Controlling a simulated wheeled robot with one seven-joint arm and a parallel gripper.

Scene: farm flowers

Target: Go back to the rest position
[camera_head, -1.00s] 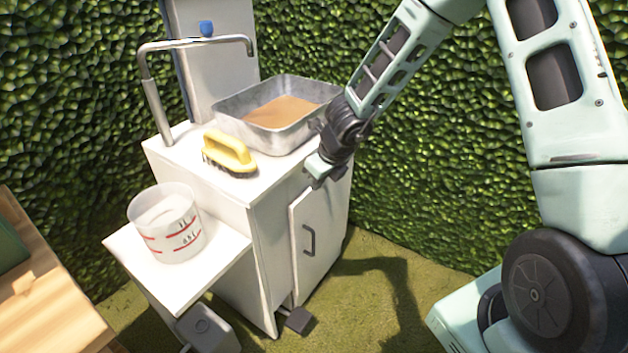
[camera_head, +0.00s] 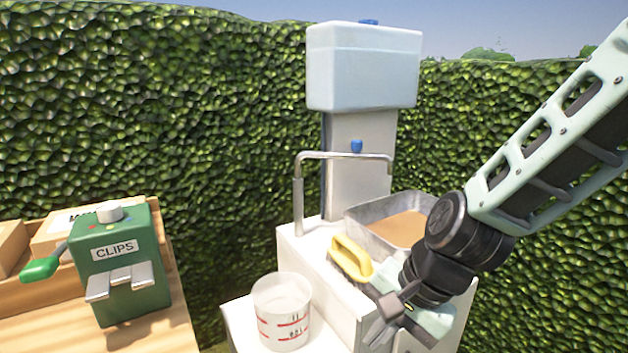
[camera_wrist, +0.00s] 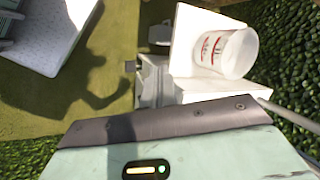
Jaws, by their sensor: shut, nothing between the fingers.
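My gripper (camera_head: 385,325) shows at the lower right of the head view, in front of the white wash stand (camera_head: 300,248). It is shut and empty. In the head view it overlaps the front of the stand, near a yellow-handled brush (camera_head: 350,257); I cannot tell how far apart they are. The wrist view looks down past my wrist housing, and the fingertips are hidden there. The wash stand (camera_wrist: 185,90) and its side shelf appear beyond the housing in that view.
A metal basin (camera_head: 365,215) with brown contents sits on the stand, behind my wrist. A white bucket (camera_head: 283,318) with red marks stands on the lower shelf; it also shows in the wrist view (camera_wrist: 235,55). A green clips dispenser (camera_head: 120,255) stands on the wooden table at left. Hedges close off the back.

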